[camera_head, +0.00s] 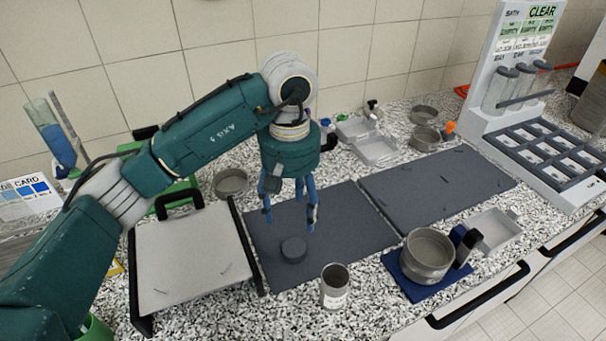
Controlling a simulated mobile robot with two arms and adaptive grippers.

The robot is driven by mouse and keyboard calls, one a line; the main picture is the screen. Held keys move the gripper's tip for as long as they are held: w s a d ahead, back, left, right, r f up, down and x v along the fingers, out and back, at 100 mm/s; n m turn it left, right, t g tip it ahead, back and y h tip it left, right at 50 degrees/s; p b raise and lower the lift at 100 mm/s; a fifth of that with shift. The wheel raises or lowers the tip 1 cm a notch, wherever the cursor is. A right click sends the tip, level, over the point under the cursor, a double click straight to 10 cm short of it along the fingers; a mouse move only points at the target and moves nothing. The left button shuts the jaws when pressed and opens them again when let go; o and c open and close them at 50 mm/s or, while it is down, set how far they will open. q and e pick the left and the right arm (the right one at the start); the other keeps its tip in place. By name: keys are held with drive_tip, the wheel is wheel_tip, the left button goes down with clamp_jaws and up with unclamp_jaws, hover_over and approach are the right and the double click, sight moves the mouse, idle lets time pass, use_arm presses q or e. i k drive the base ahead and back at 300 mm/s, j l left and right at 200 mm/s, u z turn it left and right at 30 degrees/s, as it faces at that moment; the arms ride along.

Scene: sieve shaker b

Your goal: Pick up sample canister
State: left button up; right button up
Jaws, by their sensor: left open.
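A small grey metal canister (335,288) with a pale label stands upright and open-topped on the speckled counter, just off the front edge of the dark mat (350,222). I take it to be the sample canister. A dark round disc (293,250), perhaps a lid, lies on the mat behind and left of it. My left gripper (290,215) points down above the mat with its blue fingers apart. It is empty, behind the canister and clear of it. My right gripper is not in view.
A white tray-like board (190,255) with black handles is at left. A metal sieve (428,252) sits on a blue base at right. A second dark mat (440,190) is mostly clear. A white rack (540,150) with tubes stands at far right.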

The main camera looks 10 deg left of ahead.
sight(335, 278)
drive_tip(key=k, duration=1.5)
